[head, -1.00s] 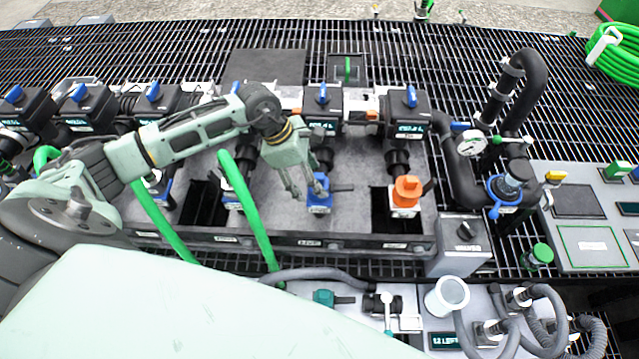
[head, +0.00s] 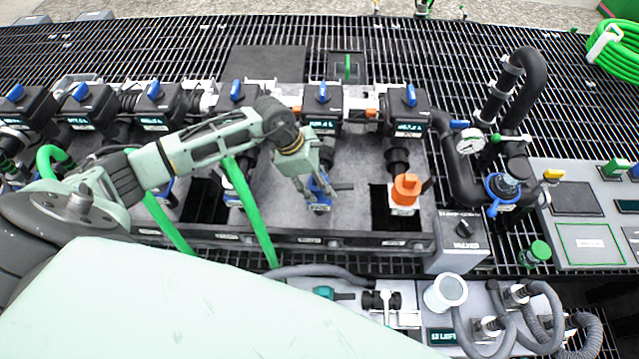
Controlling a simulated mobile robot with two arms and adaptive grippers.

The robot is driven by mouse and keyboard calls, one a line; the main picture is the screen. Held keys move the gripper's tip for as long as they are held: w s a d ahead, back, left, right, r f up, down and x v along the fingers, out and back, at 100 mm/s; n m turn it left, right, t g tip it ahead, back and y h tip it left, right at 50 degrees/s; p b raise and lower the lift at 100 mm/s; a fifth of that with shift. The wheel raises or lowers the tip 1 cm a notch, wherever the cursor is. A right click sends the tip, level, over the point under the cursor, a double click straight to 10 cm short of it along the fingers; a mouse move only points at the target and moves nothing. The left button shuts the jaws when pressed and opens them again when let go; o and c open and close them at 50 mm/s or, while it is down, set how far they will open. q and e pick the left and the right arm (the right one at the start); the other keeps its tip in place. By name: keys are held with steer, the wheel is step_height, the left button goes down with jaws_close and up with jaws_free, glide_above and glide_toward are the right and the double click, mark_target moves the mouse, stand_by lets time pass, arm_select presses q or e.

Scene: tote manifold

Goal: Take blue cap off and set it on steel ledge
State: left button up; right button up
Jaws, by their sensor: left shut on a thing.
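The blue cap (head: 319,186) is on a port in the middle of the grey steel surface (head: 352,215), below a black valve unit with a blue handle. My left gripper (head: 318,190) reaches down from the upper left and is shut on the blue cap; its fingers partly hide it. The cap still appears to be at its port; I cannot tell whether it is loose. A grey strip with small labels, which may be the steel ledge (head: 372,240), runs along the front of this surface. My right gripper is not in view.
An orange cap (head: 405,188) stands to the right of the blue one. A green hose (head: 250,212) rises to the left of my gripper. A white cup (head: 446,293) sits on the front panel. Bare grey surface lies between the blue and orange caps.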

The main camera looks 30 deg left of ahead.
arm_select(q)
steer(key=shift+c, duration=1.4)
steer(key=shift+r, duration=0.1)
steer(key=shift+r, duration=0.55)
step_height(320, 180, up, 3)
steer(key=shift+w+f+b, duration=0.1)
steer(key=shift+f+b, duration=0.1)
steer(key=shift+b, duration=0.45)
steer(key=d+r+b, duration=0.1)
steer(key=d+r, duration=0.2)
steer(key=d, duration=0.2)
steer(key=w+d+r+b, duration=0.1)
steer(key=d+r, duration=0.3)
steer(key=d, duration=0.2)
steer(key=shift+d, duration=0.3)
steer(key=shift+r, duration=0.1)
